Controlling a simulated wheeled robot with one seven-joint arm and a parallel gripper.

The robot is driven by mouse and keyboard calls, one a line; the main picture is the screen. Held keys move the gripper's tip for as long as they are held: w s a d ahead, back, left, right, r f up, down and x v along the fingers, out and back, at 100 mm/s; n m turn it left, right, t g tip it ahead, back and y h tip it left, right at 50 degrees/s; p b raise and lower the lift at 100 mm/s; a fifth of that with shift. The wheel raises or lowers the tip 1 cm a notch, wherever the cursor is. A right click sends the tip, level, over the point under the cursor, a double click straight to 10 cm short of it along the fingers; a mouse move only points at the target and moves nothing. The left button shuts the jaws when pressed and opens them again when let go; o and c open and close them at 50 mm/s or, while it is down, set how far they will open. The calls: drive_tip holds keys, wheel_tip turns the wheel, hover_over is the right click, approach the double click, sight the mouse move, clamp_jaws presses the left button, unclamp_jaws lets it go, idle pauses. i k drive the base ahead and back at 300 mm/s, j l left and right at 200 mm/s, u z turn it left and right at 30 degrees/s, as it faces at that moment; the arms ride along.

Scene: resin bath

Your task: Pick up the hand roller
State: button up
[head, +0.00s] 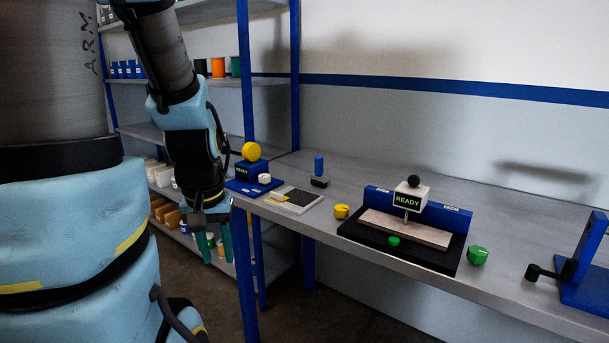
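What looks like the hand roller (319,171) stands on the grey bench near its back edge, left of the middle in the head view. It has an upright blue handle above a dark block-like base. My gripper (216,257) hangs pointing down at the left, off the bench's left end. Its two green fingers are apart, with nothing seen between them. In the picture it is left of and below the roller, well away from it.
The bench (502,300) also holds a blue READY unit with a yellow ball (251,151), a flat grey plate (293,200), a yellow knob (341,211), a black tray station (440,259), a green knob (477,255) and a blue frame with black crank (583,262). Shelves stand behind my arm.

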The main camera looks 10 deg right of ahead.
sight(317, 179)
drive_tip(key=i+l, duration=0.1)
drive_tip(key=l, duration=0.35)
drive_tip(key=i+l, duration=0.15)
drive_tip(key=l, duration=0.35)
drive_tip(key=l+u, duration=0.5)
drive_tip(key=u, duration=0.2)
drive_tip(key=l+u, duration=0.35)
drive_tip(key=j+u, duration=0.1)
drive_tip(key=u, duration=0.4)
drive_tip(key=i+l, duration=0.05)
